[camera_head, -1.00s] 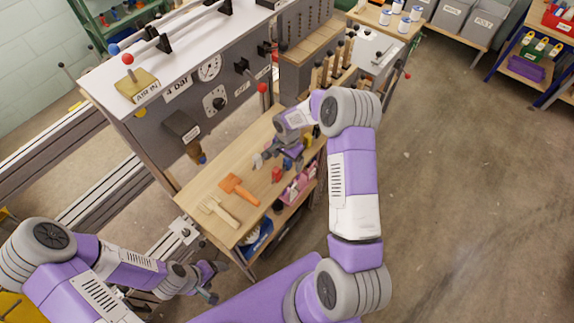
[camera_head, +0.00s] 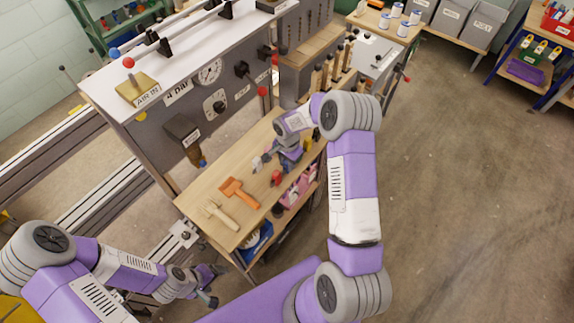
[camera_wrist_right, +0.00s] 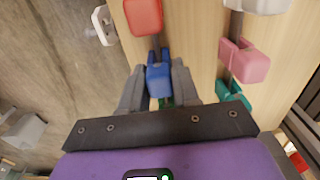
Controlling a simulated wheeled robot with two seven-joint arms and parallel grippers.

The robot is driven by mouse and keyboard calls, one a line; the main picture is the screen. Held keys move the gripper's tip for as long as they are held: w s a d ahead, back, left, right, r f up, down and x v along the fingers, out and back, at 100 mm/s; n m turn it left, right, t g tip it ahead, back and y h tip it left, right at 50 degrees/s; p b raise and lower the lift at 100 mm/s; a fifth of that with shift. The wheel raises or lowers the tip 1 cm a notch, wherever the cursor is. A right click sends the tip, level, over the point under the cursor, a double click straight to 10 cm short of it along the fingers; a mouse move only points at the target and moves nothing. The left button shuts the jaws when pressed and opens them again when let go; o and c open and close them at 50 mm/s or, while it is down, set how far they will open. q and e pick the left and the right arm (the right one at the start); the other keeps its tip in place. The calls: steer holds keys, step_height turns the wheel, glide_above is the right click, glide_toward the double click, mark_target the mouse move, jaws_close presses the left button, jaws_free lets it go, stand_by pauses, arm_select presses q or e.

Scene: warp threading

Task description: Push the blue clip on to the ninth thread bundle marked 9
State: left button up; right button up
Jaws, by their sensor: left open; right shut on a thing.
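The blue clip (camera_wrist_right: 158,78) is between the fingers of my right gripper (camera_wrist_right: 158,85) in the right wrist view. The fingers are shut on it, above the wooden bench top. In the head view my right gripper (camera_head: 290,160) is over the far part of the bench, and the clip is too small to make out clearly. My left gripper (camera_head: 214,284) is open and empty, low at the front left, away from the bench. I cannot make out the ninth thread bundle or its mark 9 in either view.
A red clip (camera_wrist_right: 143,15), a pink clip (camera_wrist_right: 245,60) and a green clip (camera_wrist_right: 233,93) are near the held clip. An orange brush (camera_head: 240,192) and a wooden comb-like tool (camera_head: 218,214) lie on the bench (camera_head: 205,190). The grey machine (camera_head: 180,95) stands behind it.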

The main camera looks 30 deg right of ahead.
steer(key=shift+r+p, duration=1.45)
steer(key=shift+r, duration=1.45)
